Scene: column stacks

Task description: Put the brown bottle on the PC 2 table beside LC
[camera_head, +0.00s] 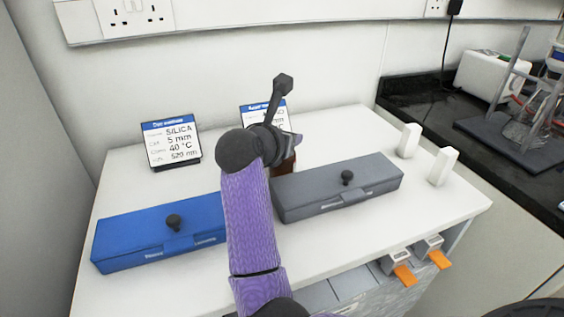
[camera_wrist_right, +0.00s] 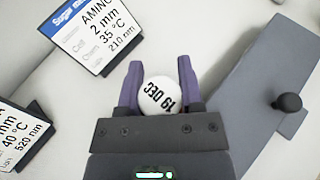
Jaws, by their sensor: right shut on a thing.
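The brown bottle (camera_head: 285,167) shows partly in the head view, behind my arm and the grey case, in front of the right-hand sign. Its white cap (camera_wrist_right: 159,95), printed "19 DEC", faces the right wrist camera. My right gripper (camera_wrist_right: 160,82) is shut on the bottle, with one purple finger on each side of the cap. In the head view the gripper (camera_head: 290,143) is mostly hidden by its own wrist. I cannot tell whether the bottle's base touches the white table (camera_head: 340,135). My left gripper is not in view. No PC 2 or LC label is readable.
A blue case (camera_head: 140,240) and a grey case (camera_head: 350,190), each with a black knob, lie on the table. A SILICA sign (camera_head: 172,142) and an AMINO sign (camera_wrist_right: 95,30) stand behind. White blocks (camera_head: 409,140) stand right. A black counter (camera_head: 470,125) adjoins.

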